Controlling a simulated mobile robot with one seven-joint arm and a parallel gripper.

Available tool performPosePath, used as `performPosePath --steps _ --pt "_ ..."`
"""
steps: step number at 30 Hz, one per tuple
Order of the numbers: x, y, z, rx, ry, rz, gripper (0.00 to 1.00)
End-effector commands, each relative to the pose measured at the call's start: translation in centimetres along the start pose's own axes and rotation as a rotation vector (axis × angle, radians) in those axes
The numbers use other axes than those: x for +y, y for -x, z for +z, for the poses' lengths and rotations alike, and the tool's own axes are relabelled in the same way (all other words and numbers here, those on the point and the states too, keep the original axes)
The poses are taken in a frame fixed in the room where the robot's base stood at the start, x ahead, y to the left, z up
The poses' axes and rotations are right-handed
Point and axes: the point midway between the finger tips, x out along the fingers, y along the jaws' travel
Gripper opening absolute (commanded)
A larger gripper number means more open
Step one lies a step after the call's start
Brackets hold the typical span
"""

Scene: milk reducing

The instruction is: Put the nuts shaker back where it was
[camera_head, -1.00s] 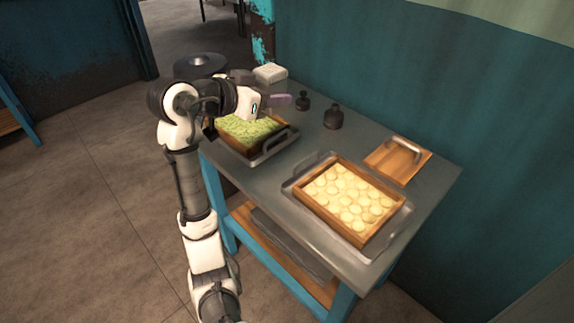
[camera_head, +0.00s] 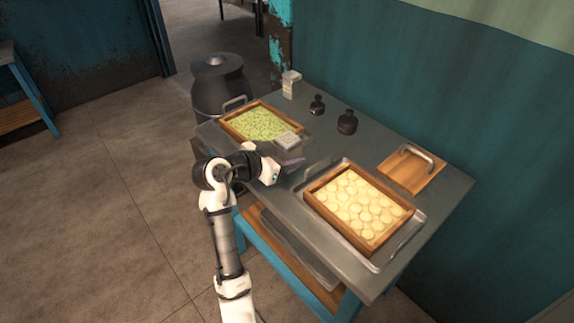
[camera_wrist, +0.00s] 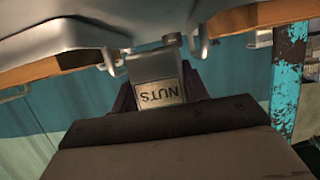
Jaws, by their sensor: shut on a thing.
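The nuts shaker (camera_head: 288,140) is a pale box with a perforated top. My gripper (camera_head: 290,161) is shut on it and holds it roughly upright, between the two trays in the head view, near the table's front side. In the wrist view the shaker's NUTS label (camera_wrist: 160,92) reads upside down, with the dark fingers on either side of it; the table also shows upside down there. The shaker's lower part is hidden by my gripper in the head view. A similar pale shaker (camera_head: 291,84) stands at the table's back left corner.
A wooden tray of green pieces (camera_head: 232,126) is at the table's left. A wooden tray of pale rounds (camera_head: 318,202) sits on a metal tray at the right. Two dark bottles (camera_head: 317,105) (camera_head: 347,122) and a handled wooden board (camera_head: 410,176) are along the back. Clear tabletop lies between.

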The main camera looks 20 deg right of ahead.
Motion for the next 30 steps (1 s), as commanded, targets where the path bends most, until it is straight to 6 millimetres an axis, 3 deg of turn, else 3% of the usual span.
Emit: performPosePath --steps 8,20,21,25,30 --pt "0.0 -1.2 3.3 0.000 0.003 0.000 0.19" --pt "0.0 -1.4 3.9 0.000 0.001 0.000 0.19" --pt "0.0 -1.4 3.8 -0.001 0.001 0.000 0.51" --pt "0.0 -1.4 3.8 -0.001 0.002 0.000 0.67" --pt "0.0 -1.4 3.7 -0.001 0.002 0.000 0.67"
